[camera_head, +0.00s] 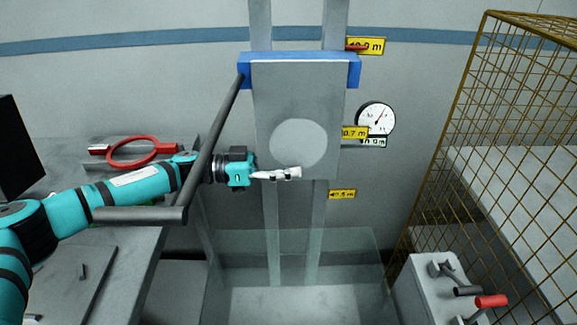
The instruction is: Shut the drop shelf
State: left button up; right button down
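A grey flat panel (298,100) with a pale round disc (297,142) hangs upright below a blue crosspiece (300,57) on two vertical rails. It may be the drop shelf, but I cannot tell for sure. A dark bar (215,130) slants from the crosspiece's left end down to a short level bar (140,215) at the lower left. My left gripper (285,174) points right in front of the panel's lower edge. Its white fingers are seen edge-on, so their opening is unclear. Whether it touches the panel cannot be told. My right gripper is not in view.
A clear transparent box (345,245) stands below the rails. A mesh cage (490,110) fills the right. A grey box with a red-handled lever (491,301) is at lower right. A dial gauge (376,119) is on the wall. A red ring (137,152) lies at left.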

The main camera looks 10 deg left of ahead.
pick_arm(q)
grip_shut()
jog(key=s+d+r+n+p, duration=0.1)
jog(key=s+r+n+p, duration=0.1)
jog(key=s+p, duration=0.4)
jog(key=s+d+r+n+p, duration=0.1)
jog(key=s+r+n+p, duration=0.2)
jog(key=p, duration=1)
jog(key=shift+s+d+r+n, duration=0.2)
jog(key=shift+s+d+n, duration=0.1)
jog(key=shift+s, duration=1.3)
